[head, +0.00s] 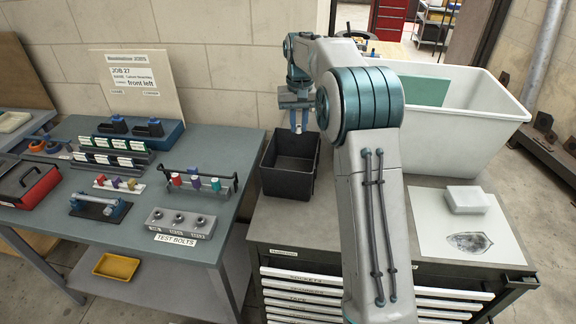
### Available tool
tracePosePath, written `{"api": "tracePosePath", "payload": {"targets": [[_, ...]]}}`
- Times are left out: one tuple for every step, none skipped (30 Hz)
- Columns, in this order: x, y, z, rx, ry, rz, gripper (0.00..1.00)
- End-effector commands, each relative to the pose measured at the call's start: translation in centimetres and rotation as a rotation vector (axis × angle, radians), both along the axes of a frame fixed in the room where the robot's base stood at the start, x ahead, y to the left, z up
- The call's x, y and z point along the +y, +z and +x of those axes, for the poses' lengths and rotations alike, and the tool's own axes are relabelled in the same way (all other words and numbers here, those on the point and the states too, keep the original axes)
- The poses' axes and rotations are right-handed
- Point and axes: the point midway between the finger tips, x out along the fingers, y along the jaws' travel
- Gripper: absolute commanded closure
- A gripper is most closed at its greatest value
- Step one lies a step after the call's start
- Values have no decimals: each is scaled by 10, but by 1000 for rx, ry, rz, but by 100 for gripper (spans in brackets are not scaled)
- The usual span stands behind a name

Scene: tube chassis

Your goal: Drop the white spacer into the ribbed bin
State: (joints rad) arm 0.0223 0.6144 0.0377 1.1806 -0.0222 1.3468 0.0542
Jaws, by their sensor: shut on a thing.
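My gripper (299,122) points down over the black open bin (289,183) on the drawer cabinet. It is shut on a small pale piece, seemingly the white spacer, which shows only as a sliver between the fingers. The fingertips are near the height of the bin's back rim, and I cannot tell the exact gap. The black bin stands upright, its visible inside looks empty, and ribs on its walls are too small to make out. My arm passes just right of the bin.
A large white tub (465,150) stands behind my arm at the right. A white block (467,199) lies on a pale sheet on the cabinet (262,225). The left workbench (125,240) holds racks, a test bolts block (181,221) and a red toolbox (30,184).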

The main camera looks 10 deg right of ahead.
Motion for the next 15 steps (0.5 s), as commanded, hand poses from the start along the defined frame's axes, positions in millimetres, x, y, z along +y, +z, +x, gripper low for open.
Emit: {"api": "tracePosePath", "payload": {"targets": [[0, -8, 0, 1, -1, 0, 100], [0, -11, 0, 1, 0, 0, 100], [0, -15, 0, 1, 0, 0, 100], [0, -19, 0, 1, 0, 0, 100], [0, -22, 0, 1, 1, 0, 100], [1, -27, 0, 1, 1, 0, 100], [1, -31, 0, 1, 1, 0, 100], [1, -34, 0, 1, 2, 0, 100], [1, -39, 0, 1, 2, 0, 100], [1, -42, 0, 1, 2, 0, 100], [2, -45, 0, 1, 2, 0, 100], [2, -49, 0, 1, 3, 0, 100], [2, -51, 0, 0, 3, 0, 100], [2, -52, 0, 0, 3, 0, 100], [2, -54, 0, 0, 3, 0, 100]]}}
